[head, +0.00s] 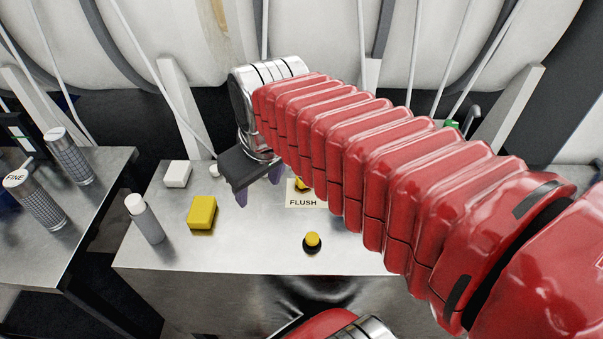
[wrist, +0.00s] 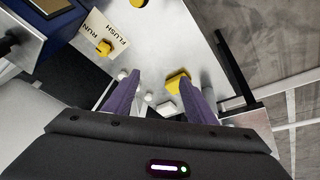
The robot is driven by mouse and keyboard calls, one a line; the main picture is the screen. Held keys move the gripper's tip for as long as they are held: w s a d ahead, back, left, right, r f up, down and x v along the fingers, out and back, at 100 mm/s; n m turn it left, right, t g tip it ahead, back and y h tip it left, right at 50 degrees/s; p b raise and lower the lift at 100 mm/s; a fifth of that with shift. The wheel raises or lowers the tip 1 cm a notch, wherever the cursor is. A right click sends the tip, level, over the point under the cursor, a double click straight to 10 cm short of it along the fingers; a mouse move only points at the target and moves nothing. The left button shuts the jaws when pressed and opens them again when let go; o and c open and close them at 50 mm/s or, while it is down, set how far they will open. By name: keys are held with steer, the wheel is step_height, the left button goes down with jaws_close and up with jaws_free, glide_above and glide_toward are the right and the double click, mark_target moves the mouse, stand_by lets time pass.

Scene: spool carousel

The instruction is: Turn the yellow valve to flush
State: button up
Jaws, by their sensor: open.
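The yellow valve (head: 303,187) sits at the edge of the white label (head: 303,203) on the metal bench. In the head view my arm partly hides the valve, and only FLUSH can be read. In the wrist view the valve (wrist: 103,47) shows whole beside the label (wrist: 108,34), which bears RUN and FLUSH. Which word its handle points at is too small to tell. My gripper (head: 258,190) is open and empty, to the left of the valve in the head view. Its purple fingers (wrist: 158,74) are apart from the valve, which lies up and left of them in the wrist view.
A yellow knob on a black base (head: 312,242) stands nearer the bench front. A yellow block (head: 202,212), a white block (head: 177,174) and a white-capped bottle (head: 145,220) stand on the left. Large white spools (head: 200,40) rise behind.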

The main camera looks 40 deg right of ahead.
steer(key=w+d+f+n+g, duration=0.2)
steer(key=w+d, duration=0.4)
steer(key=d, duration=0.3)
steer(key=w+d+f+n+g, duration=0.2)
steer(key=w+d, duration=0.4)
steer(key=d, duration=0.4)
steer(key=shift+w+d+f+y, duration=0.2)
steer(key=shift+d+f+y, duration=0.1)
steer(key=shift+f+y, duration=0.15)
steer(key=f, duration=1.3)
steer(key=shift+s+a+f, duration=0.1)
steer(key=shift+a+f, duration=0.15)
steer(key=shift+f, duration=0.15)
steer(key=c, duration=1)
